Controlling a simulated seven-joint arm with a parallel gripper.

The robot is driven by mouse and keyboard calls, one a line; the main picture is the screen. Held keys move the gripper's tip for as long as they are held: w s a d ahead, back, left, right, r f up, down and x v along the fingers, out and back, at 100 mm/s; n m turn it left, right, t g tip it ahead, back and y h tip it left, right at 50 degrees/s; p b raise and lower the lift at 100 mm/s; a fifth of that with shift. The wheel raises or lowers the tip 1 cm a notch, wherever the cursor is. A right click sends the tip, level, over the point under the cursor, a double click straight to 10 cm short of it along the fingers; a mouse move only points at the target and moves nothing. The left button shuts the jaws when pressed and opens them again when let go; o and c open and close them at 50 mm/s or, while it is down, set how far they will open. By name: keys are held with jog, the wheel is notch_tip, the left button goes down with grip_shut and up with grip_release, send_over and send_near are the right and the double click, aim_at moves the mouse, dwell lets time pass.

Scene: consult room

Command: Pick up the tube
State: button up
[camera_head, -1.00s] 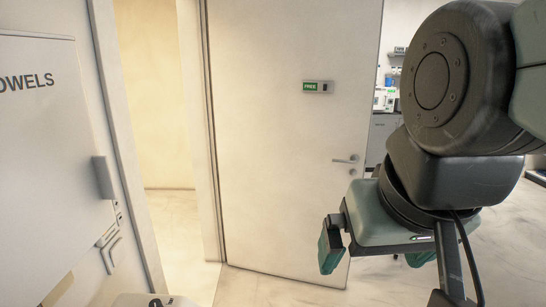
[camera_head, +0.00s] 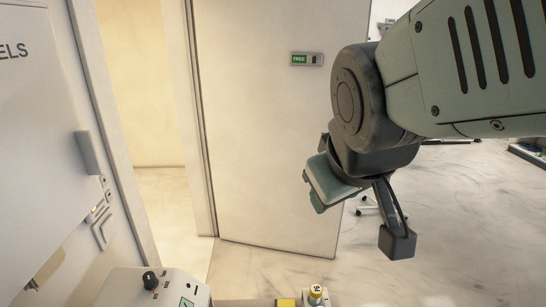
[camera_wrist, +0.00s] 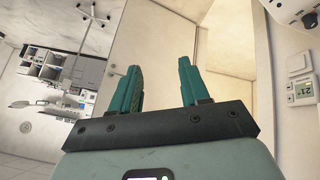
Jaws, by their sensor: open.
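No thing that I can name for sure as the tube is in view. A small upright item with a yellow top and white label (camera_head: 316,294) is cut off by the bottom edge of the head view; I cannot tell whether it is the tube. My gripper (camera_wrist: 160,75) is open and empty in the wrist view, its two teal fingers apart and pointing towards the door area. In the head view my gripper is partly hidden by its own wrist, in the air in front of the door, above and apart from the yellow-topped item.
A pale device with a black knob (camera_head: 182,286) stands at the bottom left. A yellow block (camera_head: 286,302) is beside the yellow-topped item. A wall dispenser (camera_head: 40,150) is at left. A door (camera_head: 255,130) stands behind, with an open doorway beside it. The floor at right looks largely clear.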

jog(key=w+d+f+n+g, duration=0.1)
jog(key=f+n+g, duration=0.1)
jog(key=f+n, duration=0.3)
jog(key=w+f+n+g, duration=0.1)
jog(key=f+n+g, duration=0.2)
jog(key=f, duration=0.9)
jog(key=w+d+f+n+g, duration=0.1)
jog(key=w+f+n+g, duration=0.1)
jog(key=f+n, duration=0.5)
jog(key=shift+d+f+y, duration=0.3)
jog(key=shift+f, duration=0.5)
jog(key=shift+a+f, duration=0.2)
jog(key=shift+f, duration=5.2)
jog(key=c, duration=0.8)
jog(key=shift+w+r, duration=0.1)
jog(key=shift+r, duration=0.05)
